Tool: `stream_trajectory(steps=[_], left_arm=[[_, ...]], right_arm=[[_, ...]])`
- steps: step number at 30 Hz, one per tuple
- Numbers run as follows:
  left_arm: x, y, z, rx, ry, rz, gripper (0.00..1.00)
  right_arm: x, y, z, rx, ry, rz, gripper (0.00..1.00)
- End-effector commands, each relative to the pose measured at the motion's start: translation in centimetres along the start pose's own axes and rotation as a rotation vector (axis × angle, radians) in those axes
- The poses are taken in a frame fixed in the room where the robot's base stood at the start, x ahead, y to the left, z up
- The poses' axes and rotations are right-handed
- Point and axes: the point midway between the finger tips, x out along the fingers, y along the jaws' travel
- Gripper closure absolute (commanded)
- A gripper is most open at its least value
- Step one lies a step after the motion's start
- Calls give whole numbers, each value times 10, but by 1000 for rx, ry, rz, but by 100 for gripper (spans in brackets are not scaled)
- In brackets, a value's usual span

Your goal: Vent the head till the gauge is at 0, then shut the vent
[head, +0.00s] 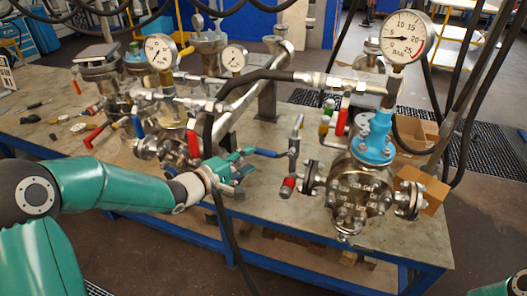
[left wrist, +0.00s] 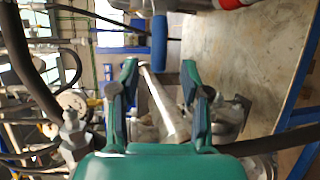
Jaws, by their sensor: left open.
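The gauge (head: 405,38), a white dial marked BAR, stands at the upper right of the head view; its needle points left, at roughly 5. Below it are a blue neck (head: 375,140) and the steel flanged head (head: 358,190). A blue-sleeved lever (head: 262,153) sticks out left from a valve with a red end (head: 287,187). My left gripper (head: 236,170) is open and empty, just left of this lever. In the left wrist view, the blue sleeve (left wrist: 159,40) lies ahead, between the lines of the open fingers (left wrist: 160,75), apart from them. My right gripper is out of view.
A red lever (head: 342,122) stands beside the blue neck. Another red lever (head: 194,144) and pipework with two smaller gauges (head: 160,50) (head: 233,58) crowd the left. Black hoses hang near my left gripper. The bench front (head: 250,215) is mostly bare.

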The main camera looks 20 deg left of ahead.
Motion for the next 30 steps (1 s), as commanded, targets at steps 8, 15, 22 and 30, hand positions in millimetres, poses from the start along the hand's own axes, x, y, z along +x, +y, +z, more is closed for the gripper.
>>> stream_trajectory(steps=[8, 15, 22, 30], left_arm=[[51, 1, 1, 0, -1, -1, 54], [67, 0, 0, 0, 1, 0, 54], [68, 0, 0, 0, 1, 0, 54], [68, 0, 0, 0, 1, 0, 90]], right_arm=[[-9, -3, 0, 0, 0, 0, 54], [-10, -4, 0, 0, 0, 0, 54], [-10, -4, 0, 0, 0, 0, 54], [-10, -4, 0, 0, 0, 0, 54]])
